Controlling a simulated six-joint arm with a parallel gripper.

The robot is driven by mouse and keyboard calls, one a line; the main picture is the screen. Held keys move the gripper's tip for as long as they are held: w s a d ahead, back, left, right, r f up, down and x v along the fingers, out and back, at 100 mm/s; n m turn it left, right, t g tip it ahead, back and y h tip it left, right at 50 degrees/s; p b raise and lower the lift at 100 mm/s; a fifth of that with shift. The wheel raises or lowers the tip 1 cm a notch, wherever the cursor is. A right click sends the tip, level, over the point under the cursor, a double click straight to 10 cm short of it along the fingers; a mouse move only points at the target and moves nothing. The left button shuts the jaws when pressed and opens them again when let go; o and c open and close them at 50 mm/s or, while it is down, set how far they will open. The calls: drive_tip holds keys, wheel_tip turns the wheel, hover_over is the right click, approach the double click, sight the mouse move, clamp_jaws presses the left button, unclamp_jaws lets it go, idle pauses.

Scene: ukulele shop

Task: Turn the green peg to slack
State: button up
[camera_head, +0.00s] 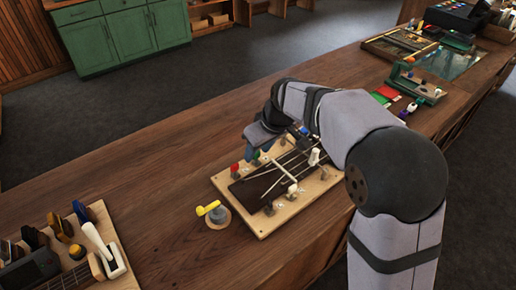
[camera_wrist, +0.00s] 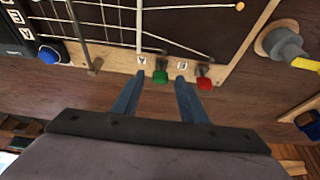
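The green peg (camera_wrist: 160,76) stands on the edge of a light wooden board (camera_wrist: 110,58) with strings running over a dark panel. In the head view the green peg (camera_head: 256,156) shows just below my gripper. My gripper (camera_wrist: 159,80) is open, with one blue-grey fingertip on each side of the green peg and visible gaps between. It holds nothing. In the head view, my gripper (camera_head: 262,142) is at the board's far left edge, partly hidden by my arm. The red peg (camera_wrist: 204,83) is just right of the right fingertip in the wrist view.
A blue knob (camera_wrist: 49,55) sits on the same edge. A grey post with a yellow lever (camera_head: 208,208) stands left of the board. A rack with a white-handled tool (camera_head: 98,243) is at the near left. Bare counter (camera_head: 150,215) lies between.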

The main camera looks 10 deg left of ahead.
drive_tip(key=shift+f, duration=0.2)
clamp_jaws()
